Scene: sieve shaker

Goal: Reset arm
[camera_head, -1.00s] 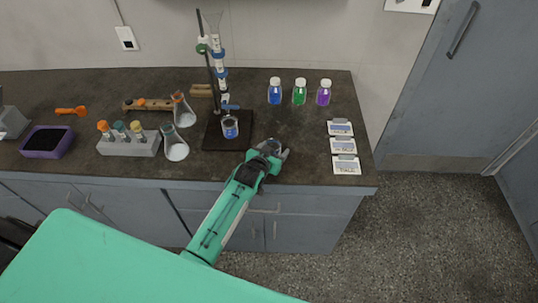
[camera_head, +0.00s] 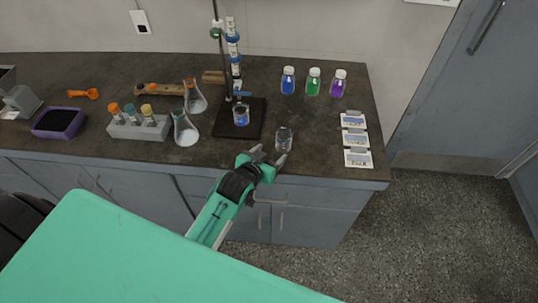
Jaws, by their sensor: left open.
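My left gripper (camera_head: 268,155) is open and empty at the front edge of the dark bench. Its arm is green and reaches up from the lower middle. A small clear glass beaker (camera_head: 284,139) stands upright on the bench just beyond the fingertips. A gap between fingers and glass is hard to judge. My right gripper does not show.
A stand (camera_head: 226,128) holds a burette over a beaker of blue liquid (camera_head: 241,115). Flasks (camera_head: 186,131), a tube rack (camera_head: 139,127) and a purple tray (camera_head: 59,123) are on the left. Blue, green and purple bottles (camera_head: 314,82) and white cards (camera_head: 354,139) are on the right.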

